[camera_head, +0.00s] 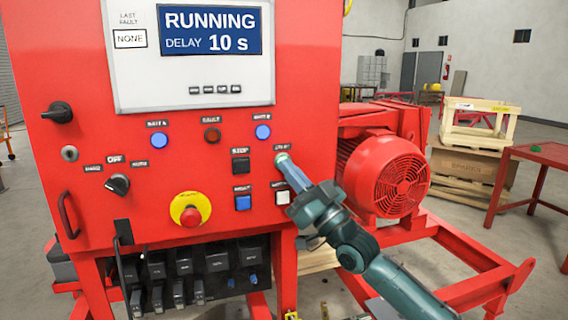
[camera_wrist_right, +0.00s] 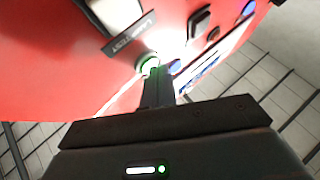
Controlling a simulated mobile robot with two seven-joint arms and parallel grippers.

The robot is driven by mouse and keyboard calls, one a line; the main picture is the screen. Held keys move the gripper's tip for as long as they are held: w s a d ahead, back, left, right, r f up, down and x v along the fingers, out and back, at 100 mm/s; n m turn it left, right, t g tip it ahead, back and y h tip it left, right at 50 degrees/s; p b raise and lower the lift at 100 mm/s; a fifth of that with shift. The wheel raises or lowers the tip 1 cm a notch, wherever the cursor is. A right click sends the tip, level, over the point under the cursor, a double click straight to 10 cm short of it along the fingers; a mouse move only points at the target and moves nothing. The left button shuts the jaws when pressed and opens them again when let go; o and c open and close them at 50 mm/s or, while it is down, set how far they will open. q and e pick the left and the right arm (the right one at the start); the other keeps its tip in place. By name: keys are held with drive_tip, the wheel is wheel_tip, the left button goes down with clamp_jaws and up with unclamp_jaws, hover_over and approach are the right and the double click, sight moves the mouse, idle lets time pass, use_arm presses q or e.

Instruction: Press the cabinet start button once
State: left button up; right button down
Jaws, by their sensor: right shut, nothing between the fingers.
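The red control cabinet (camera_head: 150,214) fills the left of the head view. Its screen (camera_head: 211,32) reads RUNNING, DELAY 10 s. The start button (camera_head: 281,157), pale green, is on the right of the panel, beside the black stop button (camera_head: 240,165). My right gripper (camera_head: 286,166) is shut and empty, with its fingertips at the start button and partly covering it. In the right wrist view the green start button (camera_wrist_right: 148,65) is lit at the tip of the fingers (camera_wrist_right: 154,78); whether they press it or just touch it I cannot tell. My left gripper is not in view.
A red and yellow emergency stop (camera_head: 190,211), a blue button (camera_head: 243,202) and a white button (camera_head: 282,196) sit lower on the panel. A red motor (camera_head: 390,177) stands right of the cabinet. A red table (camera_head: 540,152) and wooden pallets stand further right.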

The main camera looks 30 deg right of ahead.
idle(0.5)
drive_tip(key=shift+s+a+p, duration=0.2)
drive_tip(key=shift+s+p, duration=0.15)
drive_tip(key=shift+s, duration=0.35)
drive_tip(key=shift+s, duration=0.1)
drive_tip(key=s+p, duration=0.1)
drive_tip(key=s, duration=0.1)
drive_tip(key=s+a, duration=0.1)
drive_tip(key=s, duration=0.1)
drive_tip(key=shift+s+p, duration=0.35)
idle(0.4)
